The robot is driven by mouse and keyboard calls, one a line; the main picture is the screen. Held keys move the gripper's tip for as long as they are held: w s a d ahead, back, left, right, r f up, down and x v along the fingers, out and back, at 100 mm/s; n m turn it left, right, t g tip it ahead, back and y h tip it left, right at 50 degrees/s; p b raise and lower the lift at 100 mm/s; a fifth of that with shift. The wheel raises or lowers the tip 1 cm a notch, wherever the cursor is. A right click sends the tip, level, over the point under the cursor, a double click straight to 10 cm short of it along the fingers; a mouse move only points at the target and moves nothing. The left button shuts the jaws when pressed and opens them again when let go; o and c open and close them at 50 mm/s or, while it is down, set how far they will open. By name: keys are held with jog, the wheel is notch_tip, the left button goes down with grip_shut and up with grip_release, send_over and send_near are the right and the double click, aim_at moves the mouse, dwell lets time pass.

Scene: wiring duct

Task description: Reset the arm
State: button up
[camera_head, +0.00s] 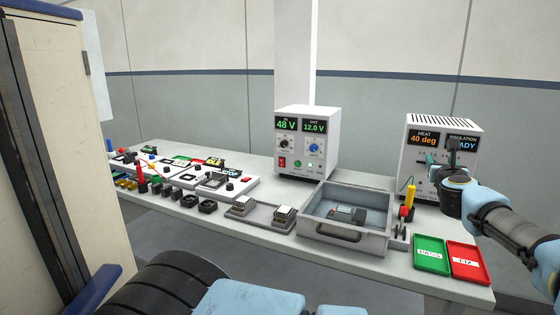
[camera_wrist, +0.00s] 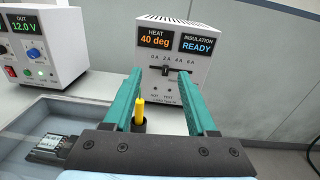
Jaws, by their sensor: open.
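My arm reaches in from the right in the head view, with my gripper (camera_head: 440,162) in front of the heat and insulation tester (camera_head: 419,133). In the wrist view my gripper (camera_wrist: 164,100) shows two green fingers spread apart with nothing held between them. The tester (camera_wrist: 178,47) stands beyond the fingertips and reads 40 deg and READY. A yellow-tipped probe in a dark holder (camera_wrist: 139,122) shows between the fingers, close to the left one; I cannot tell whether they touch. In the head view a red and yellow probe stand (camera_head: 406,213) is below and left of my gripper.
A white power supply (camera_head: 306,142) reads 48 V and 12.0 V. A grey open tray (camera_head: 343,232) holds a small dark device. Green (camera_head: 431,254) and red (camera_head: 467,262) trays lie at the bench's front right. Small parts crowd the left bench; a tall cabinet (camera_head: 60,130) stands left.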

jog(key=w+a+f+n+g+y, duration=0.2)
jog(key=a+n, duration=0.4)
jog(key=a, duration=0.5)
jog(key=w+a+f+n+g+y, duration=0.2)
jog(key=a+f+n+y, duration=0.3)
jog(key=a, duration=0.7)
jog(key=w+a+f+n+g+y, duration=0.2)
jog(key=a+f+n, duration=0.4)
jog(key=a, duration=0.6)
jog(key=shift+w+a+f+n+y, duration=0.1)
jog(key=shift+w+f+n+y, duration=0.2)
jog(key=shift+w, duration=0.4)
jog(key=shift+w+f+n+y, duration=0.1)
jog(key=shift+w+f+y, duration=0.25)
jog(key=shift+w, duration=0.3)
jog(key=s+a+f+n+g, duration=0.4)
jog(key=s+a+n+g, duration=0.2)
jog(key=s+a+n, duration=0.4)
jog(key=s+a+r+n+g+h, duration=0.2)
jog(key=s+a+r+n+h, duration=0.25)
jog(key=s+r+n, duration=0.8)
jog(key=s+f+m+y+b, duration=0.1)
jog(key=s+f+b, duration=0.3)
jog(key=f+b, duration=0.6)
notch_tip(320, 180, down, 3)
jog(key=shift+a+r+g, duration=0.1)
jog(key=shift+a+g, duration=0.2)
jog(key=shift+g, duration=0.1)
